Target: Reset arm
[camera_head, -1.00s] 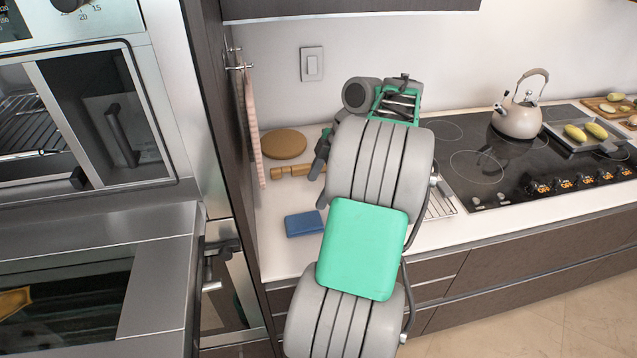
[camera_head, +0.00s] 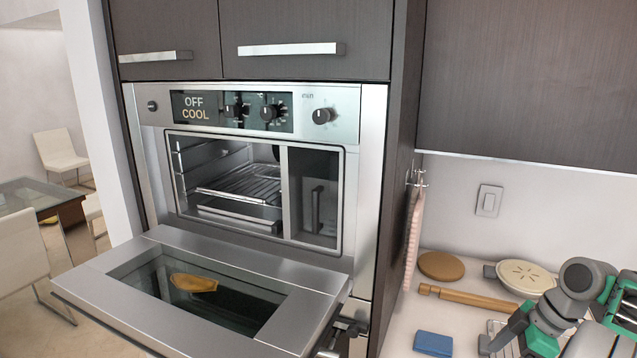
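My arm shows at the lower right of the head view, grey with green parts. My gripper (camera_head: 508,336) is at its lower left end, over the white counter, right of the blue block and by the right end of the rolling pin. It is small and partly cut off by the bottom edge, so I cannot tell whether its fingers are open or shut. I see nothing clearly held in it.
The oven door (camera_head: 315,322) is folded down, with a yellow-brown item (camera_head: 194,283) showing at its glass. The counter holds a blue block (camera_head: 433,343), a rolling pin (camera_head: 480,297), a round board (camera_head: 441,266) and a pie (camera_head: 525,276). A towel (camera_head: 413,240) hangs beside the oven.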

